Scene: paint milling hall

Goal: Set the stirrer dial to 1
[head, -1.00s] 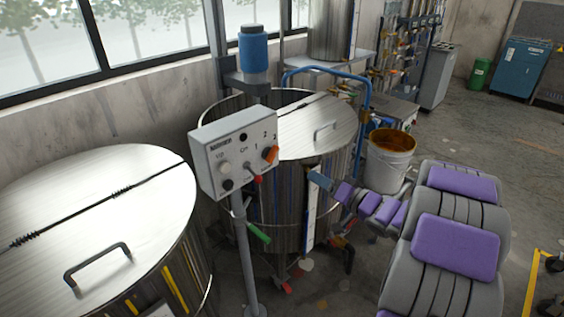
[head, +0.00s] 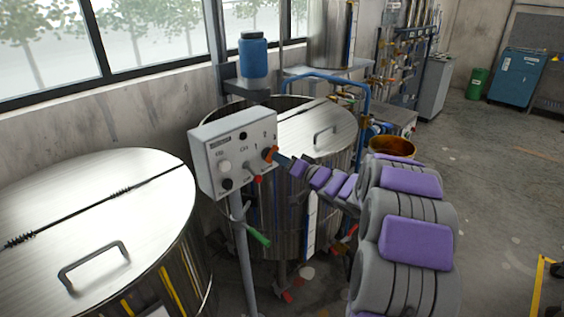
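The control box (head: 206,166) is a white panel on a grey post. Its orange stirrer dial (head: 267,154) sits at the right side of the panel face, near small printed numbers. Where the dial points is too small to tell. My gripper (head: 277,156) is at the end of my purple and grey arm, coming in from the right. Its tip is at the dial and hides part of it. I cannot tell whether the fingers are around the dial or only beside it, nor whether they are open or shut.
The panel also has a black button (head: 243,136), a toggle switch and a red knob (head: 258,179). A steel vat (head: 300,133) stands behind it, and a larger lidded vat (head: 95,215) at left. A bucket (head: 392,147) stands behind my arm. Open floor lies right.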

